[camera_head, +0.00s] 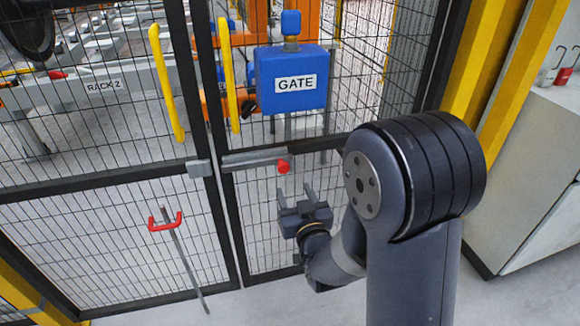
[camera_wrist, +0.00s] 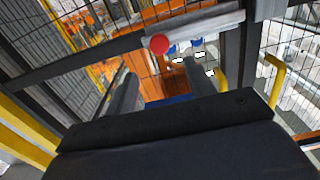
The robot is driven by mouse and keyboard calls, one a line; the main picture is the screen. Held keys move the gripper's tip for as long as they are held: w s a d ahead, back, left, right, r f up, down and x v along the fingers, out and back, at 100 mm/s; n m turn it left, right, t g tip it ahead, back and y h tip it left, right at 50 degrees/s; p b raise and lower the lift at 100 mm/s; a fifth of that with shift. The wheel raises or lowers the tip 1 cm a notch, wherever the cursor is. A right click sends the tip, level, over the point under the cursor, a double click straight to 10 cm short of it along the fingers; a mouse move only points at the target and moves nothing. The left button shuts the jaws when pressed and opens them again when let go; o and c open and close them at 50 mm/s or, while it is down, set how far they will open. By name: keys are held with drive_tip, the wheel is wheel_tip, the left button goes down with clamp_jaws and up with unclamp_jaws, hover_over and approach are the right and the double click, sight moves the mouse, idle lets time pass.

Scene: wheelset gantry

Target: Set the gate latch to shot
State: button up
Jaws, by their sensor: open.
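The gate latch (camera_head: 250,160) is a grey horizontal bar on the right gate leaf, with a red knob (camera_head: 283,167) at its right end. A grey keeper (camera_head: 199,168) sits on the left leaf's edge, with a small gap between it and the bar's left end. My gripper (camera_head: 296,190) is open and empty, just below the knob and apart from it. In the wrist view the red knob (camera_wrist: 160,44) shows ahead of the two fingers, between their lines, with the grey bar (camera_wrist: 205,28) running to its right.
A blue box marked GATE (camera_head: 292,78) stands behind the mesh above the latch. Yellow handles (camera_head: 166,85) are on both leaves. A red-handled grey rod (camera_head: 180,250) hangs on the left leaf. A pale cabinet (camera_head: 530,180) stands at the right. The floor before the gate is clear.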

sight(284, 169)
drive_tip(key=x, duration=0.8)
drive_tip(key=shift+w+a+f, duration=0.1)
drive_tip(key=shift+w+a, duration=0.05)
drive_tip(key=shift+w, duration=0.2)
clamp_jaws()
